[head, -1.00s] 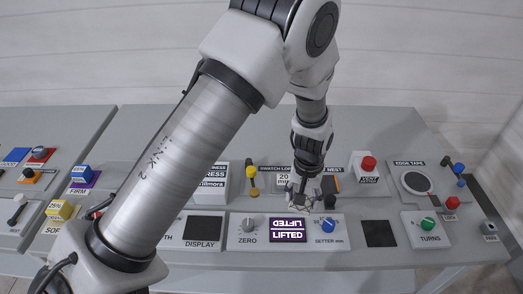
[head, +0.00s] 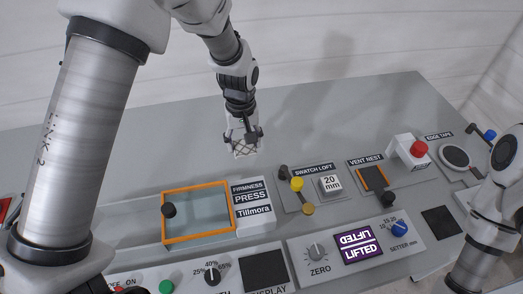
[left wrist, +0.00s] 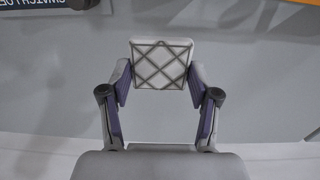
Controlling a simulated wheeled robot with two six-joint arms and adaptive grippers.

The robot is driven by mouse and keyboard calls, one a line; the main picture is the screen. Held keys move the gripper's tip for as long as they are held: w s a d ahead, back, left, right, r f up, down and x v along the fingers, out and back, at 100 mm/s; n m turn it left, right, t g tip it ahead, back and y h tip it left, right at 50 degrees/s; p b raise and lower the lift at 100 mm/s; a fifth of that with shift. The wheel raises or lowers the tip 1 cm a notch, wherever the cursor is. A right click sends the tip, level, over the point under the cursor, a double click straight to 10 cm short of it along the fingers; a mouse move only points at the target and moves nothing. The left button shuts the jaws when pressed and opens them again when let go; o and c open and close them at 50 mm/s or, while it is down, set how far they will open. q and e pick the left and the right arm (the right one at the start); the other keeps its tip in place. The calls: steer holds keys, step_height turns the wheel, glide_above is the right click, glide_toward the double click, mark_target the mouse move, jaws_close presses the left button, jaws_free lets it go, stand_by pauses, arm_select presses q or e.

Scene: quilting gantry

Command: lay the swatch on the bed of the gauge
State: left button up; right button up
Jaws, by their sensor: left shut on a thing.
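The swatch (left wrist: 160,63) is a pale square with a dark diamond lattice. My left gripper (left wrist: 158,88) is shut on it, with a finger at each side. In the head view, the left gripper (head: 243,138) holds the swatch (head: 243,147) in the air over the bare rear of the bench, behind the press. The swatch loft gauge (head: 318,169) is to the right and nearer, with a 20 mm readout, a yellow knob (head: 297,184) and a small brass disc (head: 307,209). I cannot make out its bed clearly. My right gripper is out of view.
The firmness press (head: 252,196) and its orange-rimmed tray (head: 197,238) stand left of the gauge. The vent nest (head: 373,178) and a red button (head: 419,149) are to its right. The grey bench (head: 140,150) behind is clear.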

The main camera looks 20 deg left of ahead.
mark_target(250, 171)
arm_select(q)
steer(key=f, duration=0.1)
steer(key=d+f, duration=0.2)
steer(key=f, duration=0.1)
steer(key=shift+s+d+p, duration=0.2)
steer(key=shift+s+p, duration=0.1)
steer(key=shift+s, duration=0.05)
steer(key=f, duration=0.3)
steer(key=a+f, duration=0.1)
steer(key=f, duration=0.1)
steer(key=shift+w+a, duration=0.1)
steer(key=shift+w, duration=0.15)
steer(key=shift+s+d+r, duration=0.15)
steer(key=shift+d+r, duration=0.05)
steer(key=shift+d, duration=0.1)
steer(key=shift+f, duration=0.15)
steer(key=o, duration=0.7)
steer(key=shift+a+f, duration=0.1)
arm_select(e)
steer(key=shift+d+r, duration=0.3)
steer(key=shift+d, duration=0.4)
